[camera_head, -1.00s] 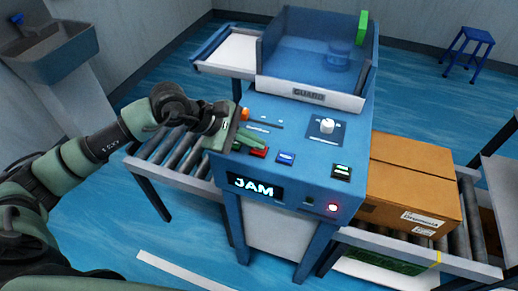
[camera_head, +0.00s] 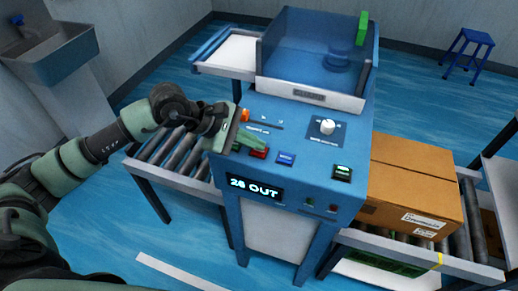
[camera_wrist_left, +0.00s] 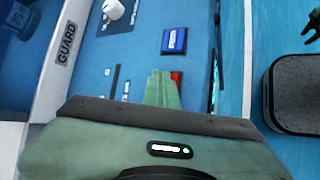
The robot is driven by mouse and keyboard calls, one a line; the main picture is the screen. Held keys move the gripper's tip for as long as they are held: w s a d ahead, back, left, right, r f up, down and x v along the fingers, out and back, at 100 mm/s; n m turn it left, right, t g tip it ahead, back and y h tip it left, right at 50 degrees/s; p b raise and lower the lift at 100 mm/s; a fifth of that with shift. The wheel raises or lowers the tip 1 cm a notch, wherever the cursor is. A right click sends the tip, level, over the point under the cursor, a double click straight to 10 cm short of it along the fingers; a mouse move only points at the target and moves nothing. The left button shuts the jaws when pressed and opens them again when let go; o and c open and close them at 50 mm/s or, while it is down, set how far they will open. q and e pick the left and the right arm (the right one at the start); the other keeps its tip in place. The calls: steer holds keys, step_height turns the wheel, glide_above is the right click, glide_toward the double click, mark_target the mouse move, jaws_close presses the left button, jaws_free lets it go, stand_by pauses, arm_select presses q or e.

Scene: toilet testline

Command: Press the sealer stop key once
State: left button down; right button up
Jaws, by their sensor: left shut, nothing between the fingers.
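The blue sealer (camera_head: 290,225) stands in the middle of the head view, its sloping panel facing me. A red key (camera_head: 259,152) is at the panel's near left, with a blue key (camera_head: 286,159) and a dark key with a lit green label (camera_head: 342,172) to its right. My left gripper (camera_head: 251,141) is shut and empty, its green fingertips just above or at the red key. In the left wrist view the fingertips (camera_wrist_left: 162,76) partly cover the red key (camera_wrist_left: 177,78); I cannot tell whether they touch it.
A white knob (camera_head: 327,127) and a slider sit farther back on the panel, before the clear guard (camera_head: 315,50). A cardboard box (camera_head: 410,185) rests on the roller conveyor at right. Another roller conveyor (camera_head: 170,160) runs under my left arm.

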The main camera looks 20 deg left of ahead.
mark_target(255, 151)
arm_select(q)
steer(key=shift+r, duration=0.65)
steer(key=shift+r+p, duration=1.2)
steer(key=shift+r, duration=1.35)
steer(key=shift+f, duration=0.1)
